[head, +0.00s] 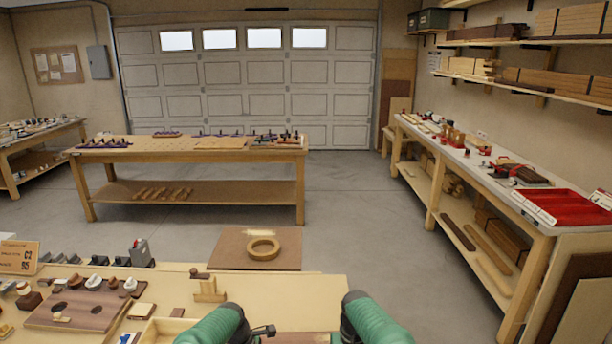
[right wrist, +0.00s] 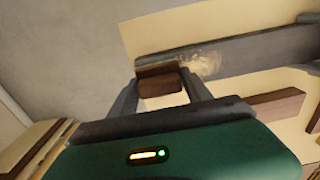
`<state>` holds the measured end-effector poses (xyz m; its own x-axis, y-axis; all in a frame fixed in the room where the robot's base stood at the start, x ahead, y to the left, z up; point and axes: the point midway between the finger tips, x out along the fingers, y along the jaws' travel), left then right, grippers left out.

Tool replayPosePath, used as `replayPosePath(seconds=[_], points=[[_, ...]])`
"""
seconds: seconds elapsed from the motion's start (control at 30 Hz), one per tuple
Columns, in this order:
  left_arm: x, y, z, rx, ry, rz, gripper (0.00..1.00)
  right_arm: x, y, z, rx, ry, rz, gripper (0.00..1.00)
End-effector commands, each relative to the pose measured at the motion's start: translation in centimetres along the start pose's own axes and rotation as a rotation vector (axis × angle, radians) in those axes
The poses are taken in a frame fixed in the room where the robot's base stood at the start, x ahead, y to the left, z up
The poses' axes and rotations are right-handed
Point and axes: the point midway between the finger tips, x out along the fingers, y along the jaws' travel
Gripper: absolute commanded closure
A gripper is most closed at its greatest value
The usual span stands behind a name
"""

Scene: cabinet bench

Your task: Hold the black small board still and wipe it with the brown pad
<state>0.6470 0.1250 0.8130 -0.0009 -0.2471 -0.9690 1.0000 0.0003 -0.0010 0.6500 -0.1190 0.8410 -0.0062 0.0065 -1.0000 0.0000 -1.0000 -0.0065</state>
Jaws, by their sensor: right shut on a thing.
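The black small board (right wrist: 240,55) is a long dark grey strip across the upper part of the right wrist view, with a pale, dusty smear (right wrist: 207,64) on its face. My right gripper (right wrist: 158,88) is shut on the brown pad (right wrist: 160,83), which sits at the board's left part, beside the smear. Whether the pad touches the board I cannot tell. Dark shapes at the board's right end may be my left gripper (right wrist: 306,18), but its jaws do not show clearly. In the head view both green arms run off the bottom edge and the grippers are hidden.
A brown wooden strip (right wrist: 275,107) lies right of the pad on the light bench top (head: 310,292). Toy-like wooden parts and a wooden board with holes (head: 85,308) crowd the bench's left side.

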Motion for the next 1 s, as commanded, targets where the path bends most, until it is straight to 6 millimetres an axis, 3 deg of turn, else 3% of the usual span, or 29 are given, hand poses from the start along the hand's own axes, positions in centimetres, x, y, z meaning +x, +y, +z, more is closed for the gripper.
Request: replayPosePath(seconds=[1.0], points=[[0.0,0.0,0.1,0.002,-0.001,0.000,0.81,0.3,-6.2,0.1,-0.002,-0.004,-0.002,0.94]])
